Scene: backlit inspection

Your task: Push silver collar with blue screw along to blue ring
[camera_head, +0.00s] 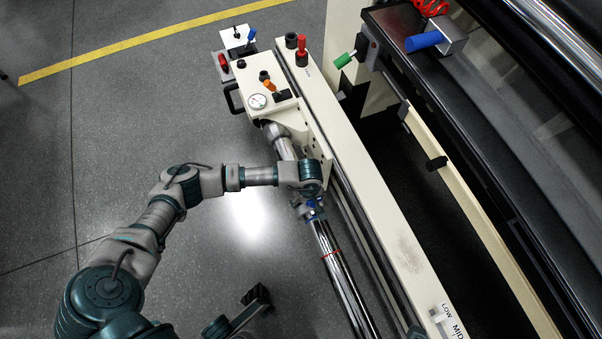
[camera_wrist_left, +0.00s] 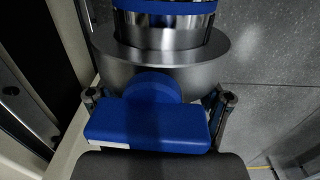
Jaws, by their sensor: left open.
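The silver collar (camera_wrist_left: 215,55) is a wide metal flange around a chrome rod (camera_head: 345,283). Its blue screw (camera_wrist_left: 145,125) has a flat, broad head and faces the left wrist camera. The blue ring (camera_wrist_left: 165,5) is a band on the rod beyond the collar, with a short chrome stretch between them. My left gripper (camera_wrist_left: 158,100) is open, one finger on each side of the blue screw; contact is not clear. In the head view my left gripper (camera_head: 311,209) is at the rod, largely hiding the collar.
A red ring (camera_head: 331,254) sits on the rod, nearer than my gripper. A long cream beam (camera_head: 375,215) runs close along the rod's right side. A panel with a gauge (camera_head: 257,101) and coloured knobs stands at the far end. Open floor lies left of the rod.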

